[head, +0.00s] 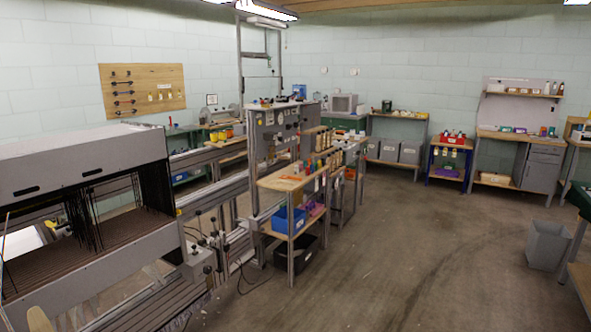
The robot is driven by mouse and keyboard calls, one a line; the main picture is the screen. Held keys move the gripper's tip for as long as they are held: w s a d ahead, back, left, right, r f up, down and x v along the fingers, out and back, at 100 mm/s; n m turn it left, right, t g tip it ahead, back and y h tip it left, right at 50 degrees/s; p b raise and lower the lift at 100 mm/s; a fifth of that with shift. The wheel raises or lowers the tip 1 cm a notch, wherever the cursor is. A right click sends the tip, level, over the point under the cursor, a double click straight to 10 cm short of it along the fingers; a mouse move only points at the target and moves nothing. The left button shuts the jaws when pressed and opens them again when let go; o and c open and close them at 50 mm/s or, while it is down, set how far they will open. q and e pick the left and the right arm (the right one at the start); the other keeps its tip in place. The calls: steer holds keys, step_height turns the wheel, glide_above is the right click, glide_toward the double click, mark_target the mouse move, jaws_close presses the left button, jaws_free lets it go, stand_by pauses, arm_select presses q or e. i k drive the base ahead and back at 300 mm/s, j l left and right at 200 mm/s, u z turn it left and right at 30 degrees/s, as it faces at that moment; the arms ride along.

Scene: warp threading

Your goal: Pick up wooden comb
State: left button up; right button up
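I cannot make out a wooden comb for certain in the head view. A wooden-topped trolley (272,183) in the middle carries small items, among them something orange (292,177) and several upright bottle-like pieces, too small to tell apart. A pale wood-coloured piece (39,320) shows at the bottom left edge, cut off by the frame; I cannot tell what it is. Neither of my grippers is in view.
A large grey loom-like machine (85,160) with dark threads fills the left side. Grey metal rails run from it towards the trolley. A blue bin (290,221) sits on the trolley's lower shelf. A grey waste bin (547,245) stands right. The floor (400,250) between is clear.

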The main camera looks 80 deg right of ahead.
mark_target(276, 181)
steer(key=l+z, duration=0.25)
steer(key=z, duration=0.15)
steer(key=l+z, duration=0.25)
steer(key=z, duration=0.15)
steer(key=l+z, duration=0.25)
steer(key=z, duration=0.15)
steer(key=l+z, duration=0.2)
steer(key=z, duration=0.2)
steer(key=i+l+z, duration=0.2)
steer(key=l, duration=0.45)
steer(key=i+l+z, duration=0.15)
steer(key=i+l, duration=0.25)
steer(key=l, duration=0.15)
steer(key=i+l+z, duration=0.2)
steer(key=i+l, duration=0.15)
steer(key=l, duration=0.2)
steer(key=i+l+z, duration=0.15)
steer(key=i+l, duration=0.5)
steer(key=l, duration=0.15)
steer(key=i+l, duration=0.25)
steer(key=l, duration=0.15)
